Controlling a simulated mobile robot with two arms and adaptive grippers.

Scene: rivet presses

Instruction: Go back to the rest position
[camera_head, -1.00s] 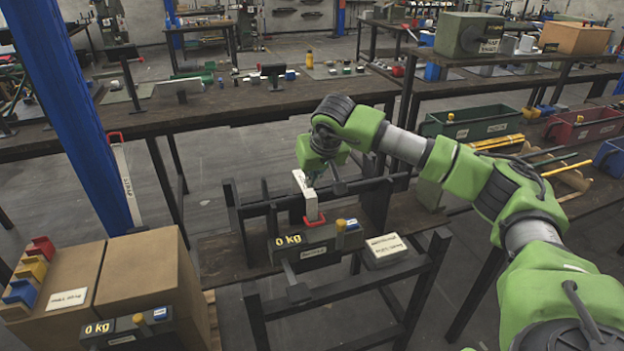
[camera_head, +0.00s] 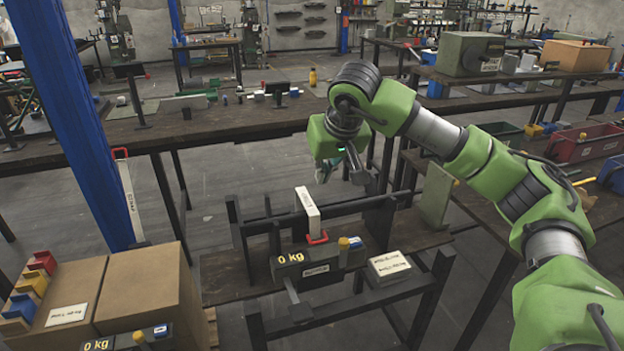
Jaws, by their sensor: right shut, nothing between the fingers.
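My left gripper is not in view.
A display reading 0 kg (camera_head: 290,258) sits by the white block, with a white labelled box (camera_head: 388,267) to its right. A blue post (camera_head: 85,130) and cardboard boxes (camera_head: 150,285) stand at left. A workbench (camera_head: 205,128) runs behind. Bins (camera_head: 585,143) lie at right.

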